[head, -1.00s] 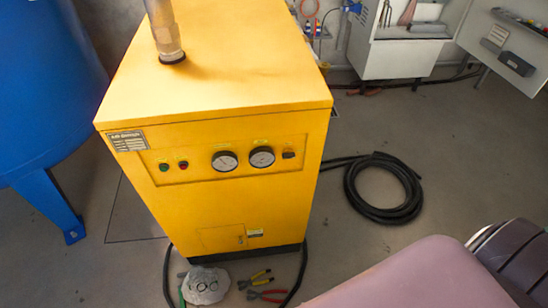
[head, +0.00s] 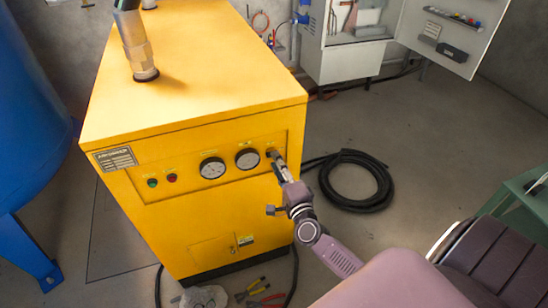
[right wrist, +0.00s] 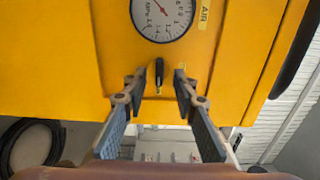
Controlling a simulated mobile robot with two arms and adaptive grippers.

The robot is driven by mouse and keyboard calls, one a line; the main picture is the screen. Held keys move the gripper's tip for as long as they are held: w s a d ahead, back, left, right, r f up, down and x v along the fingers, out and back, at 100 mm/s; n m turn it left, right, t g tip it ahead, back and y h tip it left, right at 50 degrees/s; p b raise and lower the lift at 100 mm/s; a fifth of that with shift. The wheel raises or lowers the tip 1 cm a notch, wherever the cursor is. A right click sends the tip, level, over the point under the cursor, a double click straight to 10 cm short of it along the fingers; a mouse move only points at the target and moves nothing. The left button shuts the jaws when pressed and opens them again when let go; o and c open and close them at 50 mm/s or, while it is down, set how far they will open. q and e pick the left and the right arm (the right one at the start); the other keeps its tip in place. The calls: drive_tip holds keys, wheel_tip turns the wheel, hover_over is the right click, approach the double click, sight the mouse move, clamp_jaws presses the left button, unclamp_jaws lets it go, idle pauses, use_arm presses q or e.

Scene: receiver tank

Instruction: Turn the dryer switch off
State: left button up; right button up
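The dryer is a yellow cabinet (head: 190,215) with a front panel holding a green and a red button and two round gauges. The dryer switch is a small black lever (right wrist: 159,72) on the yellow panel, beside a gauge (right wrist: 163,14) in the right wrist view. In the head view my right gripper (head: 277,162) is at the panel's right end and mostly hides the switch. In the right wrist view my right gripper (right wrist: 158,84) is open, with one fingertip on either side of the switch and gaps between. My left gripper is not in view.
A blue tank (head: 35,120) stands at the left. A coiled black hose (head: 355,182) lies on the floor at the right. Pliers (head: 262,298) lie by the dryer's foot. An open grey electrical cabinet (head: 350,60) is behind. A green table (head: 520,205) is at the right edge.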

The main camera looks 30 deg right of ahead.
drive_tip(key=shift+x, duration=1.5)
drive_tip(key=shift+c, duration=0.4)
clamp_jaws()
drive_tip(key=shift+f, duration=0.1)
